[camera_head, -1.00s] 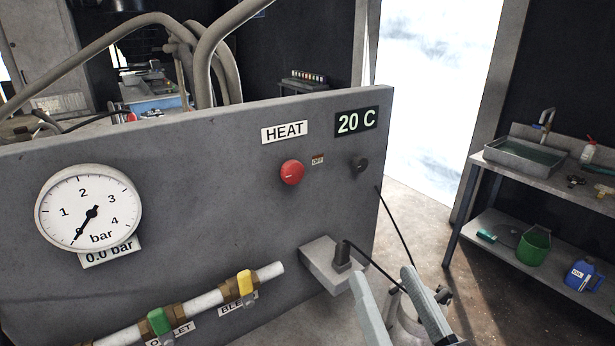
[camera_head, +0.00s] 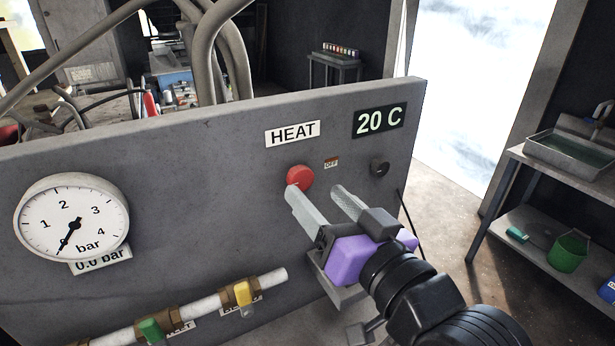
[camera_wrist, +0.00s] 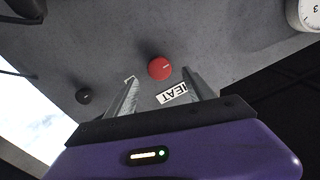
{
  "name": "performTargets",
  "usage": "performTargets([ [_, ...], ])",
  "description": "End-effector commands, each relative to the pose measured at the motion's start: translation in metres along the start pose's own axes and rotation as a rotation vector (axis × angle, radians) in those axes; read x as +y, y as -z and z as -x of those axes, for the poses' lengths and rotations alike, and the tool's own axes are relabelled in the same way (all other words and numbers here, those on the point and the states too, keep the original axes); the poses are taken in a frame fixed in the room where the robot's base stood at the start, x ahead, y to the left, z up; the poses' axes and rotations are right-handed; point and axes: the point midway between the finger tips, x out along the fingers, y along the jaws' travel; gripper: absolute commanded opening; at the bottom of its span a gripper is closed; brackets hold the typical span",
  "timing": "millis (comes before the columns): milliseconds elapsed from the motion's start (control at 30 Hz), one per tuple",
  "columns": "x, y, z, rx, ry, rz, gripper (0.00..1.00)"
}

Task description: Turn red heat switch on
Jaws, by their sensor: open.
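The red heat switch (camera_head: 300,177) is a round knob on the grey panel (camera_head: 225,190), below the HEAT label (camera_head: 292,133). A small OFF tag (camera_head: 331,162) is to its right. My gripper (camera_head: 315,190) is open in front of the panel. In the head view its left finger overlaps the lower edge of the knob, and the other finger is to the right. In the wrist view the red knob (camera_wrist: 160,68) shows between and beyond the two fingertips (camera_wrist: 158,78), with nothing held. Whether a finger touches the knob cannot be told.
A black knob (camera_head: 379,168) is right of the red one, under the 20 C display (camera_head: 380,120). A pressure gauge (camera_head: 72,217) is at the left. A pipe with a green valve (camera_head: 151,329) and yellow valve (camera_head: 243,293) runs below. A workbench (camera_head: 565,172) stands right.

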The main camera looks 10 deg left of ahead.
Motion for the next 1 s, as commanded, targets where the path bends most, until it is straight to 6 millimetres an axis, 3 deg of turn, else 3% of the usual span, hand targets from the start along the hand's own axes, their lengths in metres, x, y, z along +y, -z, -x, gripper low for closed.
performTargets([
  [300, 0.000, 0.002, -0.043, 0.002, 0.000, 0.000, 0.62],
  [700, 0.001, 0.001, -0.050, 0.002, -0.002, 0.001, 0.60],
  [1000, 0.001, 0.001, -0.050, 0.002, -0.002, 0.000, 0.01],
])
